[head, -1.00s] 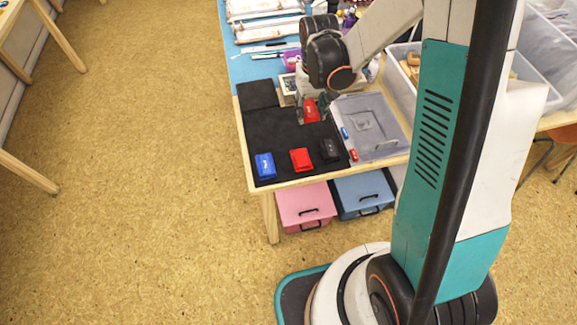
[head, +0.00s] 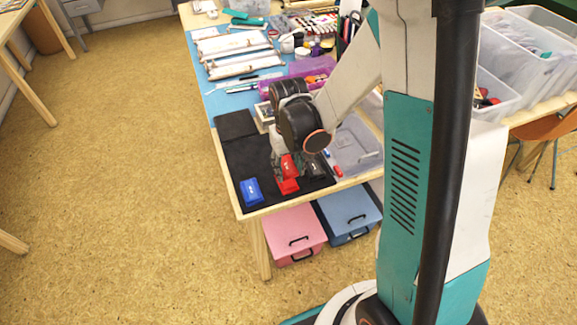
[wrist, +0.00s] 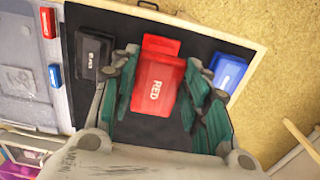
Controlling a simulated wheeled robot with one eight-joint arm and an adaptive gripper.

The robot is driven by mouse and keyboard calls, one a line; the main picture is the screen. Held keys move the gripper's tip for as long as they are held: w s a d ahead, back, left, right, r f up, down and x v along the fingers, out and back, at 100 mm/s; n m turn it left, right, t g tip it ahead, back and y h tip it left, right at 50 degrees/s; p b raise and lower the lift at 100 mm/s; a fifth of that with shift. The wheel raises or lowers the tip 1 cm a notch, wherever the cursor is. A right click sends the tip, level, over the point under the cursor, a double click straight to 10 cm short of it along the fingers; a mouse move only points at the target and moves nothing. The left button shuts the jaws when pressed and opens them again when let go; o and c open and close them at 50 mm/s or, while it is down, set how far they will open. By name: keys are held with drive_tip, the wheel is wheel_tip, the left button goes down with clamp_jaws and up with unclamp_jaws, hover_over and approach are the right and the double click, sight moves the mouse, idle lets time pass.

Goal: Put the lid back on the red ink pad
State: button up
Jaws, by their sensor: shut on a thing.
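My gripper (head: 282,164) is shut on the red lid (head: 290,164), gripping it by its sides. In the wrist view the lid (wrist: 156,90) shows the word RED between the green fingers (wrist: 160,78). The red ink pad (head: 288,186) lies on the black mat. In the wrist view the pad (wrist: 160,45) shows just beyond the lid's far edge, partly hidden by it. The lid appears to be above the pad and offset from it; I cannot tell whether they touch.
A blue ink pad (head: 251,191) and a black one (head: 313,169) flank the red pad closely on the black mat (head: 240,155). A clear bin (head: 357,150) stands to the right, with small blue and red items by it. The table's front edge is near.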

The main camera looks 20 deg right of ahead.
sight(289, 184)
drive_tip(key=shift+f+b, duration=2)
drive_tip(key=shift+f, duration=0.45)
drive_tip(key=shift+f+b, duration=0.55)
drive_tip(key=shift+b, duration=0.05)
idle(1.2)
drive_tip(key=o, duration=0.9)
drive_tip(key=shift+c, duration=0.2)
drive_tip(key=o, duration=0.4)
drive_tip(key=shift+r, duration=0.1)
